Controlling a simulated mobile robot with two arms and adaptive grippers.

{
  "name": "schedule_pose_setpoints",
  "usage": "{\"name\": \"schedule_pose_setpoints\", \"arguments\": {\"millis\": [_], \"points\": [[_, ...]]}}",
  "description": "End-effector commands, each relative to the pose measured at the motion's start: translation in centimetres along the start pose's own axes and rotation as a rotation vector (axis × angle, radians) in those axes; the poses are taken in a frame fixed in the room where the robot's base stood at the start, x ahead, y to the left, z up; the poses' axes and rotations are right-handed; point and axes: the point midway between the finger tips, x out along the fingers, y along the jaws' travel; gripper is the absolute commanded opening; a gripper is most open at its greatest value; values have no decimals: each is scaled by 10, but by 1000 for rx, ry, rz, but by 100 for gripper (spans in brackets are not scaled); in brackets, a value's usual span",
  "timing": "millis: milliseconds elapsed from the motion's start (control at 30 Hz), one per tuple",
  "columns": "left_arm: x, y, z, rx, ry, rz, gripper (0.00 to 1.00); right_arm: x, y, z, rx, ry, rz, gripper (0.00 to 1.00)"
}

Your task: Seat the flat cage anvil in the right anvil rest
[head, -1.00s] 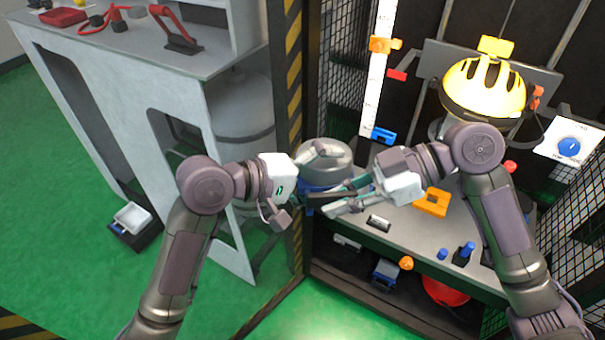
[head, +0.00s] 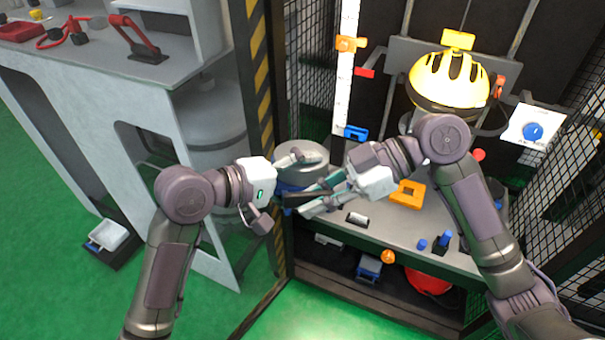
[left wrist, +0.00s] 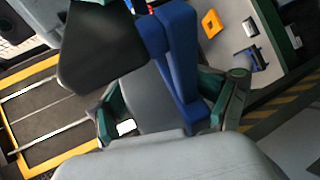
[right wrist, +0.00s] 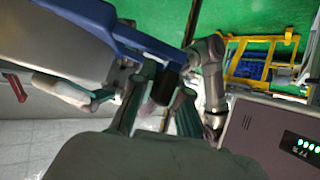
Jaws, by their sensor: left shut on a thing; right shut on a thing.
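The flat cage anvil looks like a thick grey round body (head: 302,155) with a blue frame and dark grips. The blue frame (left wrist: 178,60) and a black round part show in the left wrist view. The right wrist view shows the blue bar (right wrist: 128,36) and a dark grip between the fingers. I cannot pick out the right anvil rest.
A yellow caged headform (head: 448,80) hangs above the bench (head: 390,228). A white scale (head: 345,75) stands behind the anvil. An orange square frame (head: 407,194) and small blue parts lie on the bench. Mesh walls flank the tower. A grey workbench (head: 100,85) stands left.

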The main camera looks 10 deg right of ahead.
Motion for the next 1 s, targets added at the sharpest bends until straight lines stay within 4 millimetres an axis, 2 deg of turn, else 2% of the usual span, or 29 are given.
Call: {"name": "schedule_pose_setpoints", "arguments": {"millis": [133, 167, 200, 300, 333, 600, 733, 867, 1000], "points": [[2, 3, 4, 3, -10, 6, 6, 4, -5, -5, -14, 12, -15, 0], [1, 8, 4, 7, -8, 17, 6, 4, -5, -6, -14, 12, -16, 18], [1, 8, 4, 7, -7, 17, 0, 4, -5, -5, -13, 11, -16, 24], [1, 7, 3, 7, -5, 15, 0, 3, -4, -4, -11, 9, -14, 41], [1, 7, 3, 6, -4, 15, 0, 3, -4, -4, -10, 8, -14, 44], [0, 6, 2, 6, -2, 13, 0, 1, -2, -2, -5, 4, -9, 44], [0, 5, 2, 6, -1, 12, 0, -6, -2, -2, -3, 4, -7, 44], [0, 5, 1, 6, -1, 12, 0, -23, -1, -1, -4, 2, -5, 44], [0, 5, 1, 6, -1, 12, 0, -50, 0, -1, -4, 2, -4, 44]]}}
